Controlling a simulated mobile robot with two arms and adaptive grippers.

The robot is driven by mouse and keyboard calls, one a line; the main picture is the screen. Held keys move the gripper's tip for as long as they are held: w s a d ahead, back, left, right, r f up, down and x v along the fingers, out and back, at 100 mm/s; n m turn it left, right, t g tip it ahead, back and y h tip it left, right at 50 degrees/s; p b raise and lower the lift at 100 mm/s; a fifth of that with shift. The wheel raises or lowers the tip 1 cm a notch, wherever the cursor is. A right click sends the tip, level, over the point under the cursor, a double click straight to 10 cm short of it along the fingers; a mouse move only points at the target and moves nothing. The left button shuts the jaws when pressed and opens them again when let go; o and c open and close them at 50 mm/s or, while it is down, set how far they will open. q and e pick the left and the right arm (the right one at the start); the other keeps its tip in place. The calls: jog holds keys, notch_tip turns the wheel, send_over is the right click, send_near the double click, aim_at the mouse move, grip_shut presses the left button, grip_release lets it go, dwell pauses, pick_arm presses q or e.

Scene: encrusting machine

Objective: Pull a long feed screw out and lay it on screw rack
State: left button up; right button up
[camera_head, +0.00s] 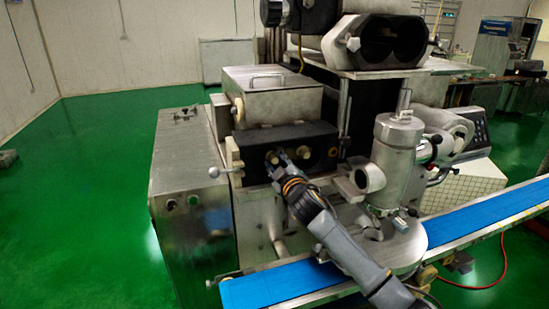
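The encrusting machine has a dark front block (258,142) with round openings and pale brass-coloured round ends in it. One such end (303,152), which looks like a feed screw end, shows just right of my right gripper. My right gripper (273,160) is at the front of the block, its tip at the left opening. The fingers are small and dark, so I cannot tell whether they are closed on a screw end there. My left gripper is not in view. I cannot make out a screw rack.
A blue conveyor belt (480,217) crosses below my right arm. A steel cylinder unit (398,150) stands right of the block. A ball-ended lever (214,172) sticks out at the left, near a steel cabinet (185,180).

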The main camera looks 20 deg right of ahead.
jog(key=shift+w+a, duration=0.1)
jog(key=shift+w, duration=0.6)
grip_shut()
jog(key=shift+s+f, duration=0.1)
